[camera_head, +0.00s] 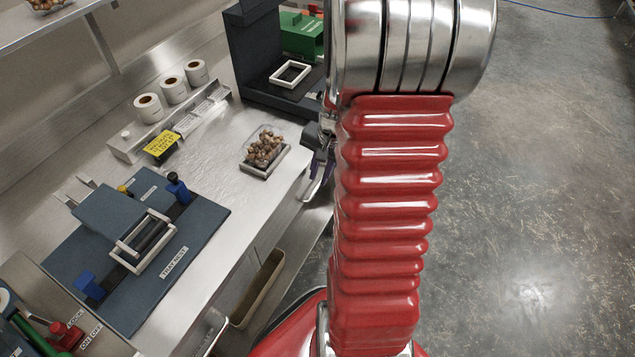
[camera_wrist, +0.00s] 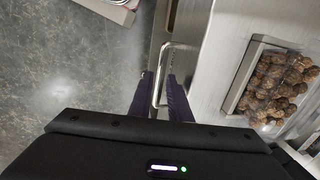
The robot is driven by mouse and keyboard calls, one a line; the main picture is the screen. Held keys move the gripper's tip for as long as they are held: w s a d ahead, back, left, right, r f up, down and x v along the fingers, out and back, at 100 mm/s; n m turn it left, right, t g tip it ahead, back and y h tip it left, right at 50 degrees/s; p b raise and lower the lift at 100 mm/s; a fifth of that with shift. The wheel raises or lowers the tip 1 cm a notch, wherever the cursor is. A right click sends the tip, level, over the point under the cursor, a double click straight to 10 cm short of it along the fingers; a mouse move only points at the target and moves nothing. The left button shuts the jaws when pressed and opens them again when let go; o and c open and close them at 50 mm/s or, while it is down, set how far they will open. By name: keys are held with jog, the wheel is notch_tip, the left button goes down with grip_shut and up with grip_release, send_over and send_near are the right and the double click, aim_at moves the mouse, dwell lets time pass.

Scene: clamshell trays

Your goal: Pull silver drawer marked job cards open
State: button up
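The silver drawer front (camera_wrist: 163,22) shows in the wrist view as a narrow metal face beside the bench top. Its bent bar handle (camera_wrist: 161,68) stands out from it. My gripper (camera_wrist: 160,76) has its two dark purple fingers on either side of the handle bar, with the bar between them; they look apart, with no clear grip on it. In the head view my gripper (camera_head: 320,165) is at the bench's front edge, partly hidden by my red arm, near the handle (camera_head: 308,190). No job cards marking is legible.
A clear clamshell of brown balls (camera_head: 264,147) sits on the bench near the edge. A blue tray nest fixture (camera_head: 205,215) is at left, label rolls (camera_head: 150,108) behind. A tan open bin (camera_head: 262,290) is below the bench. The floor at right is clear.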

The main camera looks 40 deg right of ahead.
aim_at(316, 188)
jog(key=shift+w+a+f, duration=0.1)
jog(key=shift+w+f, duration=0.1)
jog(key=shift+f, duration=1)
jog(key=shift+w+a+f, duration=0.1)
jog(key=shift+w+f, duration=0.1)
jog(key=shift+f, duration=1)
jog(key=shift+c, duration=0.5)
grip_shut()
jog(key=shift+d+r, duration=0.1)
jog(key=shift+d, duration=0.05)
